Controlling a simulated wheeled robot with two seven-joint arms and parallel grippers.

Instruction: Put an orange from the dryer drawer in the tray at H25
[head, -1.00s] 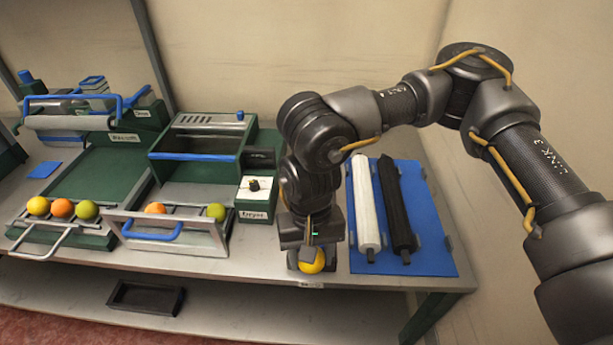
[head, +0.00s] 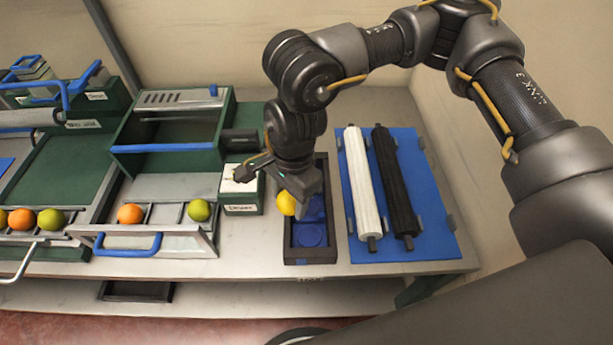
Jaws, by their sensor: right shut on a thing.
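My right gripper (head: 296,203) is shut on a yellow orange (head: 286,203), partly hidden by the fingers. It is over the left rim of a dark tray (head: 290,255) with blue round pads inside; I cannot tell its exact height. The tray's front pad is bare, and the gripper covers part of the tray's back. The dryer (head: 170,160) is a green box. Its drawer (head: 150,237) is pulled out and has a blue handle. It holds an orange fruit (head: 130,214) and a green one (head: 199,210). The H25 label is not readable. My left gripper is not in view.
A blue mat (head: 430,215) right of the tray carries a white roller (head: 362,185) and a black roller (head: 396,185). A white-topped box (head: 242,195) stands left of the tray. Another rack at the left holds several fruits, including an orange one (head: 19,219).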

